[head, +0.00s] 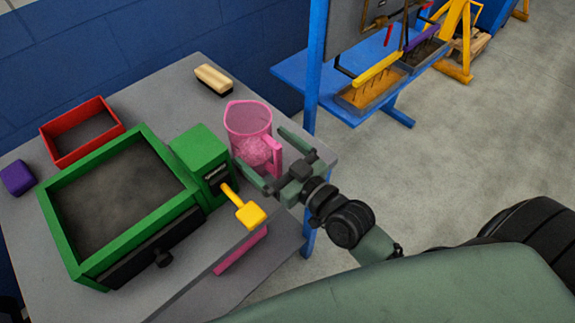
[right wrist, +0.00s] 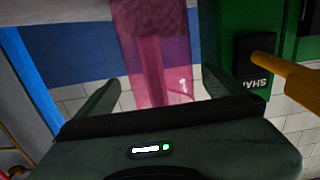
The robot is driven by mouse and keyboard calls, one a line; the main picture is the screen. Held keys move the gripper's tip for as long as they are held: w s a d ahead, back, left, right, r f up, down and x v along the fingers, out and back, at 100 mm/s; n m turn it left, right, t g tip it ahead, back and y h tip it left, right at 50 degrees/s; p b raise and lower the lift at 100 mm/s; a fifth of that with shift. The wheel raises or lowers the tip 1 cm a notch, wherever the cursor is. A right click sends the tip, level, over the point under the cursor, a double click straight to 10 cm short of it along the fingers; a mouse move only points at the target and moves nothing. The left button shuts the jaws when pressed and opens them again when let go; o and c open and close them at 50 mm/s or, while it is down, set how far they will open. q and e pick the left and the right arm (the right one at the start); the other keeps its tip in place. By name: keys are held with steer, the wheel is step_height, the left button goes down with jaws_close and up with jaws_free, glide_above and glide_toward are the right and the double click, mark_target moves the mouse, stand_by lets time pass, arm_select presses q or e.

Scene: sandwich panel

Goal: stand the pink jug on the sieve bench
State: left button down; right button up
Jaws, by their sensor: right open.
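The pink jug (head: 247,118) is see-through, with a handle on its right side and grainy contents low inside. It stands upright at the right end of a grey-topped bench (head: 190,95), beside a green sieve box (head: 68,222). My right gripper (head: 260,147) is open, its fingers on either side of the jug's handle side. In the right wrist view the pink jug and its handle (right wrist: 152,80) show between the two spread fingers, with a gap on each side. Whether the palm touches the handle I cannot tell. My left gripper is not in view.
A green switch housing with a yellow lever (head: 250,214) sits just left of my gripper.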

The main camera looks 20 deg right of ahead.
steer(key=b+v, duration=0.1)
steer(key=v, duration=0.7)
steer(key=shift+s+d, duration=0.1)
steer(key=shift+s, duration=0.2)
steer(key=shift+s+d+r, duration=0.1)
steer(key=shift+s+d, duration=0.1)
steer(key=shift+s, duration=0.4)
